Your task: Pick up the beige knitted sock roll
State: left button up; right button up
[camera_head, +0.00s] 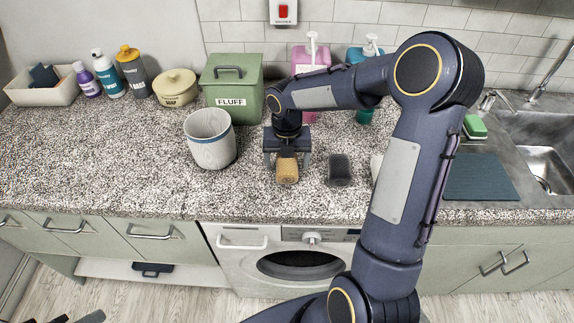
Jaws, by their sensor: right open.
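The beige knitted sock roll (287,170) lies on the speckled countertop, near its front edge and above the washing machine. My right gripper (287,158) points down right over it, and its two fingers stand apart on either side of the roll's back part. The jaws are open; whether a finger touches the roll cannot be told. The gripper hides the far end of the roll. My left gripper is not in view.
A dark grey roll (339,169) lies close to the right. A whitish wooden-looking pot (211,139) stands to the left. A green FLUFF bin (232,88) and pink (309,60) and teal (364,115) bottles stand behind.

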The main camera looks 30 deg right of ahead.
jog(key=shift+f, duration=0.4)
jog(key=shift+c, duration=0.3)
jog(key=c, duration=1)
